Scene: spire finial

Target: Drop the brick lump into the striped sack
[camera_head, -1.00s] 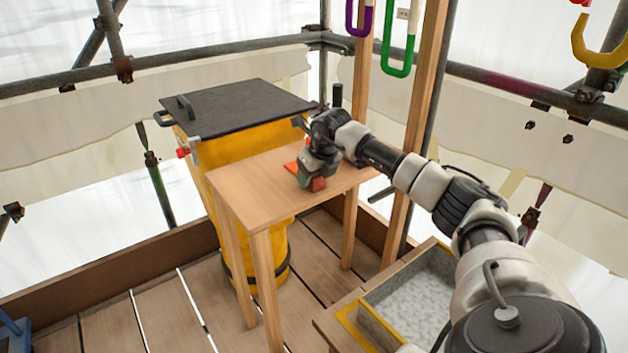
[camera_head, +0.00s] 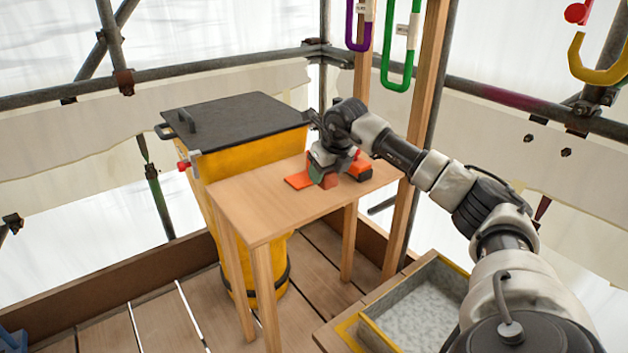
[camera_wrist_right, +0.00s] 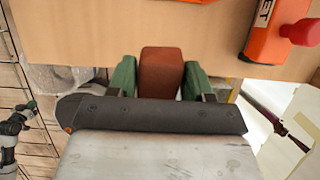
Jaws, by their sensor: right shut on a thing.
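The brick lump (camera_head: 330,181) is a small reddish-brown block. My right gripper (camera_head: 323,178) is shut on it, just above or at the wooden table's top; I cannot tell if the lump touches the wood. In the right wrist view the lump (camera_wrist_right: 161,73) sits between the two green fingers of my right gripper (camera_wrist_right: 160,80), with the table behind it. I cannot make out a striped sack in either view. My left gripper is not in view.
The wooden table (camera_head: 255,215) bears a flat orange piece (camera_head: 298,181) and an orange-and-black thing (camera_head: 360,170) close to the gripper. A yellow bin with a dark lid (camera_head: 240,113) stands behind it. A tray of grey grit (camera_head: 415,305) is at the lower right.

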